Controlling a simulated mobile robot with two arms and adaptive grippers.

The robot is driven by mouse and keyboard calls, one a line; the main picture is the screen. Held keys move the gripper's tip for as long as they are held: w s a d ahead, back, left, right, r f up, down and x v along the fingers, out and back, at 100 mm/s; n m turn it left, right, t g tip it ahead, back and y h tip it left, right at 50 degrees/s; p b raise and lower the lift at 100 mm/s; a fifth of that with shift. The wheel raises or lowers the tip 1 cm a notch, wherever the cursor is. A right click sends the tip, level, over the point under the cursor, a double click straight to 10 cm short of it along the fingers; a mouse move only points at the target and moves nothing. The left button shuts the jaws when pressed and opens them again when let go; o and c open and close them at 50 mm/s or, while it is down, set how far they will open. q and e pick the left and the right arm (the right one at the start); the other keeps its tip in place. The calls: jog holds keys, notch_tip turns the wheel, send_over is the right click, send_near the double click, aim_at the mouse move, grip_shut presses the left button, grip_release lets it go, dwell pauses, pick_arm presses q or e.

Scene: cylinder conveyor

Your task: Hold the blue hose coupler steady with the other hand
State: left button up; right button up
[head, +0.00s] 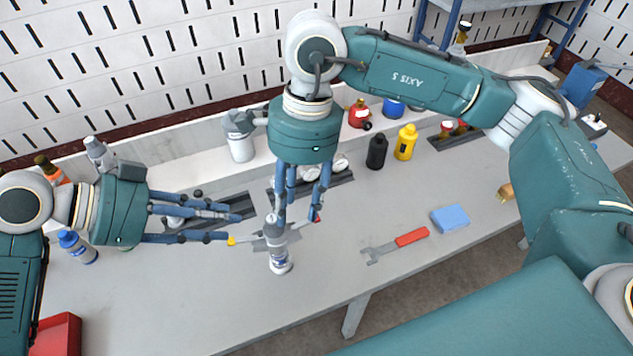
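No plainly blue hose coupler can be made out. A grey-white bottle-like piece with a blue band (279,259) stands upright on the bench, grey parts sticking out at its top. My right gripper (298,216) reaches down from above, one finger by the piece's top and a red-tipped finger apart to the right. Whether it grips the piece cannot be told. My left gripper (233,227) comes in from the left with its fingers apart. Its yellow-tipped lower finger is close to the left side of the piece; contact is unclear.
A wrench with a red handle (411,237) and a blue block (450,218) lie to the right on the grey bench. Black (376,153) and yellow (406,143) bottles stand behind. A red bin (57,335) is at front left. The bench front is clear.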

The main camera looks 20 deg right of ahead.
jog(key=shift+t+h, duration=0.6)
jog(key=shift+h, duration=0.3)
jog(key=d, duration=0.1)
jog(key=w+d, duration=0.1)
jog(key=d, duration=0.1)
jog(key=w+d, duration=0.1)
jog(key=shift+w+d, duration=0.1)
jog(key=shift+d, duration=0.2)
notch_tip(320, 180, down, 10)
jog(key=shift+f, duration=0.25)
